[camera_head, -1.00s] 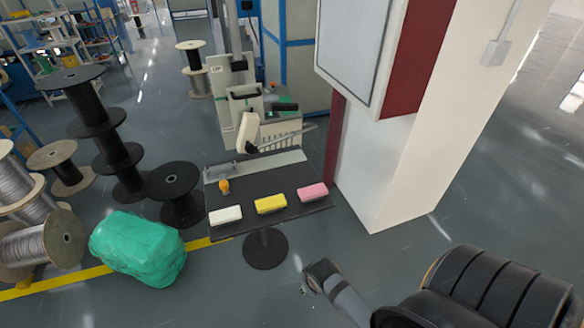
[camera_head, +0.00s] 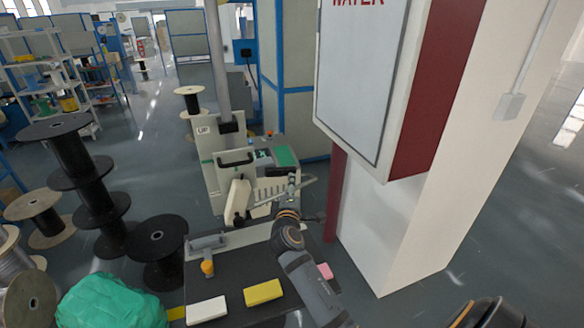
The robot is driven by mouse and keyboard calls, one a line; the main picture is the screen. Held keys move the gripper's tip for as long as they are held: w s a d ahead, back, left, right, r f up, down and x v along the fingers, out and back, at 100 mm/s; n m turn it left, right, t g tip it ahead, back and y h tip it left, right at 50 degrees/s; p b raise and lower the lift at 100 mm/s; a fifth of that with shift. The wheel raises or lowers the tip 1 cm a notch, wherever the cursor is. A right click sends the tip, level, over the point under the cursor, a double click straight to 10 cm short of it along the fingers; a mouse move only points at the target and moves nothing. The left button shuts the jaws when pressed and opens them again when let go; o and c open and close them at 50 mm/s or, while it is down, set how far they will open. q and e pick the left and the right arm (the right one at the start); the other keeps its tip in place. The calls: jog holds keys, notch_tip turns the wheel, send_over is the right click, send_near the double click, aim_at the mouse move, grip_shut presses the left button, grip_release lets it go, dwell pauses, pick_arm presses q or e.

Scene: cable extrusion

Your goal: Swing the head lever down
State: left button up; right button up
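The beige machine (camera_head: 211,178) stands behind the table. A tilted beige lever-like part (camera_head: 238,196) with a dark lower end is on its front, and a black handle (camera_head: 236,158) is above. I cannot tell for sure which part is the head lever. A grey bar-like part (camera_head: 287,192) sits at the machine's right side. My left gripper is not in view.
The dark table (camera_head: 226,287) carries a white block (camera_head: 207,309), a yellow block (camera_head: 263,292), a pink block (camera_head: 325,271) partly behind my arm, and an orange-topped item (camera_head: 208,267). A white pillar (camera_head: 408,235) and wall cabinet (camera_head: 362,70) stand close on the right. Black spools (camera_head: 158,240) stand left.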

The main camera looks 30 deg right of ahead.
aim_at(292, 172)
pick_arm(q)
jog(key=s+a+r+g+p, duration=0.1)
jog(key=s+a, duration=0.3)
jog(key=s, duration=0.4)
pick_arm(e)
jog(key=w+d, duration=0.1)
jog(key=w+d+r, duration=0.1)
jog(key=shift+w, duration=0.3)
jog(key=x, duration=0.4)
jog(key=f+p+x, duration=0.1)
jog(key=x, duration=0.1)
jog(key=shift+r, duration=0.1)
jog(key=shift+w, duration=0.15)
jog(key=c, duration=1)
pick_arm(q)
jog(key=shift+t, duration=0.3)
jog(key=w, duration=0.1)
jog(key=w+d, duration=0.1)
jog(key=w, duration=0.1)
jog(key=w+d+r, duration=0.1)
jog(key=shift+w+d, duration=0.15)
pick_arm(e)
grip_shut()
